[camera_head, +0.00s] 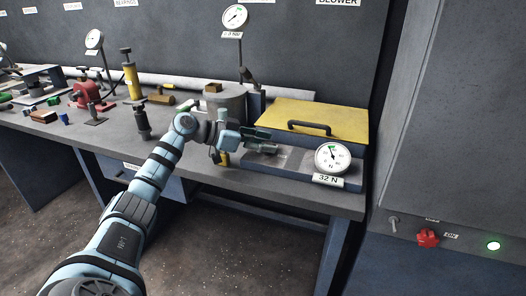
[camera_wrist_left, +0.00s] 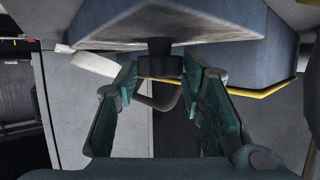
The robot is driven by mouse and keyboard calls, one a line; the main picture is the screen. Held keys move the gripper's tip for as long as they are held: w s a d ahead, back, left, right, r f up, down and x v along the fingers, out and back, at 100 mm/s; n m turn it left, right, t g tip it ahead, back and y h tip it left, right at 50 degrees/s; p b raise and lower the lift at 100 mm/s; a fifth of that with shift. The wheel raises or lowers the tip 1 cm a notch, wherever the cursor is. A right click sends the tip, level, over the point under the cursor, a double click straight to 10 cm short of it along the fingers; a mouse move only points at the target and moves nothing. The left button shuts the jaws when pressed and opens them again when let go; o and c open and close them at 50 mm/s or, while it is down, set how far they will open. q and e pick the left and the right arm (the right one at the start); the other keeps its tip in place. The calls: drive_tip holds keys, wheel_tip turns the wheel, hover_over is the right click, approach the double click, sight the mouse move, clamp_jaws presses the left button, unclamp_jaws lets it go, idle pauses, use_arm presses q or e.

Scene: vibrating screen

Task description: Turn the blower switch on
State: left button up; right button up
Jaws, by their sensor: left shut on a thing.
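A blower label (camera_head: 338,2) is on the back wall, above a blue-grey box with a yellow lid (camera_head: 318,118). My left gripper (camera_head: 258,140) is just left of this box, low over the bench. The gripper is shut on this dark knob. In the head view the gripper hides the knob, and I cannot tell whether it is the blower switch. My right gripper is not in view.
A dial gauge (camera_head: 332,157) marked 32 N stands in front of the box. At the right, a panel holds a toggle (camera_head: 393,222), a red knob (camera_head: 428,238) and a lit green lamp (camera_head: 493,245). Tools, including a red vise (camera_head: 88,92), crowd the bench's left.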

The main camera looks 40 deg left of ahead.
use_arm(q)
drive_tip(key=shift+f, duration=0.2)
idle(0.5)
drive_tip(key=o, duration=1.1)
drive_tip(key=shift+s, duration=0.1)
drive_tip(key=shift+r, duration=0.1)
drive_tip(key=v, duration=1.2)
drive_tip(key=shift+a+r, duration=0.1)
